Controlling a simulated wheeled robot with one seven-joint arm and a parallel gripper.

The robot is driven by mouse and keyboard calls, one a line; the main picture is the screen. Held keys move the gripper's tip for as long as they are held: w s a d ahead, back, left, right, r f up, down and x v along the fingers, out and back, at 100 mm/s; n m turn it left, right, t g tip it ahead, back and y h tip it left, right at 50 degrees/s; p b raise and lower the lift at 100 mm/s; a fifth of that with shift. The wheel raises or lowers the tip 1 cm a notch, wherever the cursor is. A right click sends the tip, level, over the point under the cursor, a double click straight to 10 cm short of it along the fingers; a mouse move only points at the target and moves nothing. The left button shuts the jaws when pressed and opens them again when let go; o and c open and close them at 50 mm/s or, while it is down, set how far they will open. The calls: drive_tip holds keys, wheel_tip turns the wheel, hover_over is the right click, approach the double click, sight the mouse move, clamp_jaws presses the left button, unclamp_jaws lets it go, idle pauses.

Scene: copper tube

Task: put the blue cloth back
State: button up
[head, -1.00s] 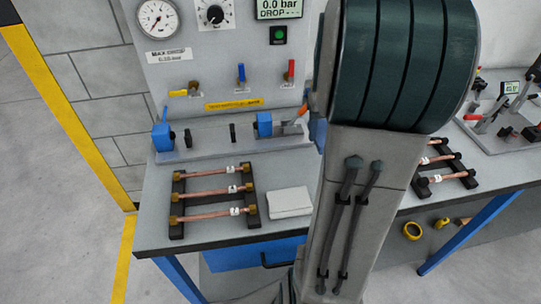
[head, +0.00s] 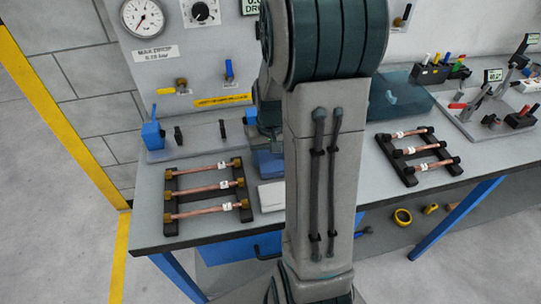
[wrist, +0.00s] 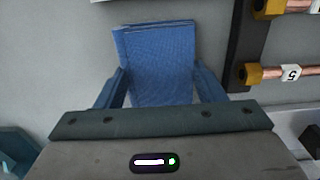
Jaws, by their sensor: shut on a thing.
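The blue cloth (wrist: 158,60) fills the space between the fingers of my gripper (wrist: 160,85) in the wrist view. My gripper is shut on it, and the cloth sticks out beyond the fingertips over a grey surface. In the head view, part of the blue cloth (head: 267,163) shows below my gripper, just right of the left tube rack and behind the white pad. My arm hides most of my gripper there. I cannot tell whether the cloth touches the bench.
The left rack (head: 174,203) holds copper tubes close beside the cloth. A white pad (head: 271,197) lies in front. A blue clamp (head: 152,134) stands at the back left. Right of my arm are a teal tray (head: 410,90) and another tube rack (head: 407,172).

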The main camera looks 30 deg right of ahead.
drive_tip(key=shift+f, duration=0.3)
drive_tip(key=shift+f, duration=0.2)
drive_tip(key=o, duration=1)
drive_tip(key=shift+r, duration=0.1)
